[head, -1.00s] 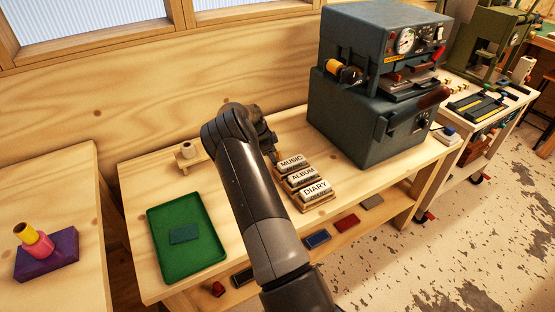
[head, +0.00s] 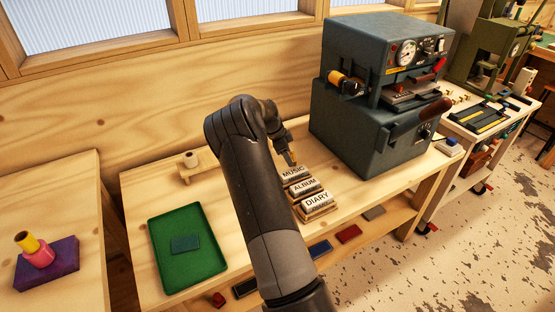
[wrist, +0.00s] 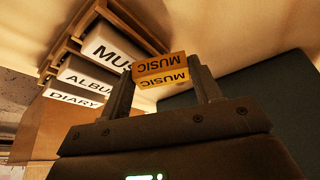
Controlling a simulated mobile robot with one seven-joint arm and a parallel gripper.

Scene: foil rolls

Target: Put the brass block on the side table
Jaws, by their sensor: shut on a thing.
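The brass block (wrist: 160,70) is held between the two fingers of my gripper (wrist: 163,84) in the wrist view, with MUSIC lettering upside down on its faces. In the head view my gripper (head: 289,152) is just behind the MUSIC holder (head: 293,174), with a small brass-coloured end (head: 292,159) showing at its tip. A wooden table (head: 62,205) at the far left carries a purple pad (head: 60,272) with a pink and yellow piece on it; I cannot tell whether it is the side table.
ALBUM (head: 304,187) and DIARY (head: 317,203) holders stand in front of MUSIC on the workbench (head: 140,225). A green tray (head: 165,274) and a wooden stand (head: 191,168) are left of my arm. A large grey press (head: 375,95) stands right. Another bench (head: 512,128) lies beyond.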

